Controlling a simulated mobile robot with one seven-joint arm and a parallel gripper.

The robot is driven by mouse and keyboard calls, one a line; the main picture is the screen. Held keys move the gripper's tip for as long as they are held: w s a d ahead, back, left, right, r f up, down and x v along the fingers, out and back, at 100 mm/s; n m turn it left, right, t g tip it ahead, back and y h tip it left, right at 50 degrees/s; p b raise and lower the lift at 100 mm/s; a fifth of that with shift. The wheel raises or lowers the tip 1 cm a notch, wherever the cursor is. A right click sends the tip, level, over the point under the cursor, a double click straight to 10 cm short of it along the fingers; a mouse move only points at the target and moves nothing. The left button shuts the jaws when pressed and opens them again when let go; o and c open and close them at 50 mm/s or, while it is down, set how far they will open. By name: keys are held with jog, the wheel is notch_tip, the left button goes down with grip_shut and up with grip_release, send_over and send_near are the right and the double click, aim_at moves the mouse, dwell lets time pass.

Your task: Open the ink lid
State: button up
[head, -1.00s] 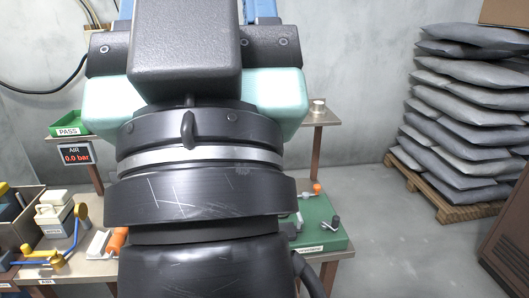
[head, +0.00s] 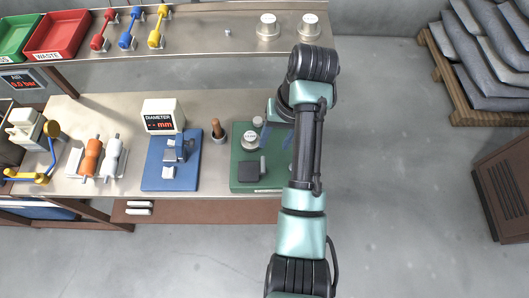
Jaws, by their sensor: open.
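A green base plate (head: 240,184) sits on the right part of the metal workbench. The black piece looks closed and flat. My gripper (head: 275,136) is over the back right of the green plate, right of the round part. Its bluish fingers are apart and seem empty. My arm hides the plate's right side.
A wooden-handled tool (head: 218,132) stands left of the plate. A blue gauge base (head: 170,178) and a diameter display (head: 163,116) are further left. Orange (head: 92,157) and white spools lie beyond. A shelf (head: 200,50) with weights runs behind.

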aim_at(264, 163)
jog(key=a+f, duration=0.1)
jog(key=f, duration=0.3)
jog(key=f+b, duration=0.1)
jog(key=f, duration=0.3)
jog(key=a+f+b, duration=0.1)
jog(key=f, duration=0.3)
jog(key=shift+a+f, duration=0.3)
jog(key=shift+f, duration=0.05)
jog(key=shift+s, duration=0.1)
grip_shut()
jog(key=shift+r, duration=0.1)
dwell(0.7)
